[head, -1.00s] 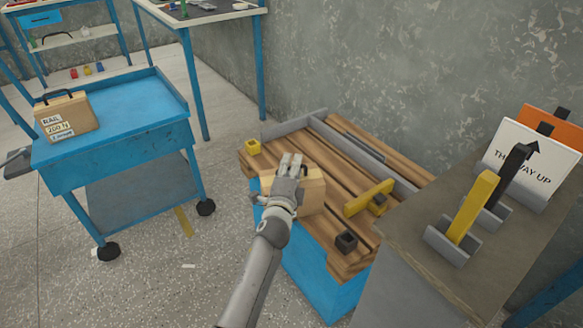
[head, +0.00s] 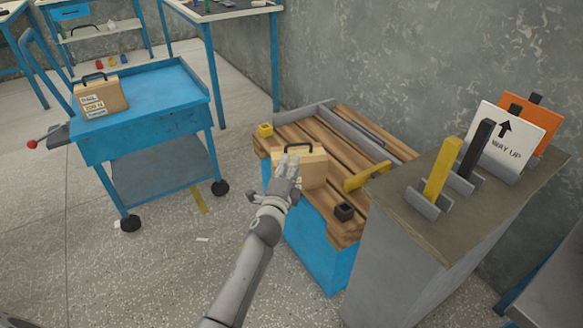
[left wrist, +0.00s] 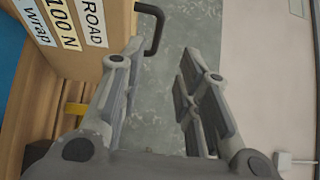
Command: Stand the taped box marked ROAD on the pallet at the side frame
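The tan taped box (head: 313,168) stands upright on the wooden pallet (head: 345,218), near its front edge, with its dark handle up. In the left wrist view the box (left wrist: 118,22) carries labels reading ROAD, 100 N and wrap; its dark handle (left wrist: 153,30) is at the top of that view. My left gripper (head: 287,170) is just in front of the box in the head view. In the left wrist view the left gripper (left wrist: 162,55) is open, with nothing between its fingers, beside the box. A grey frame (head: 357,135) runs along the pallet's far side, apart from the box. My right gripper is out of view.
A grey cabinet (head: 392,235) with signs stands right. A blue cart (head: 150,99) holds another box (head: 100,97), at left. Floor between cart and pallet is mostly clear.

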